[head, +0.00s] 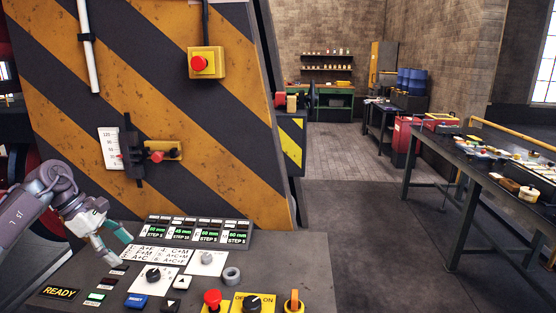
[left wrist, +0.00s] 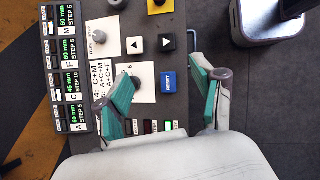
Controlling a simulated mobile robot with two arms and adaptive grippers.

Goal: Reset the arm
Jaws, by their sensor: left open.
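My left gripper (head: 115,246) is open and empty above the left part of the grey control panel (head: 262,262). In the left wrist view its two teal-padded fingers (left wrist: 162,88) are spread on either side of the blue RESET button (left wrist: 168,82), apart from it. The RESET button also shows near the panel's front in the head view (head: 136,301). A lit READY sign (head: 60,292) is at the panel's front left. Step displays (head: 198,232) at the back show green values in mm. My right gripper is not in view.
A black selector knob (head: 153,274), a red mushroom button (head: 212,298) and an OFF/ON knob (head: 253,302) stand up from the panel. A striped machine wall (head: 190,110) rises behind it. A workbench (head: 480,165) stands at the right, with open floor (head: 370,240) between.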

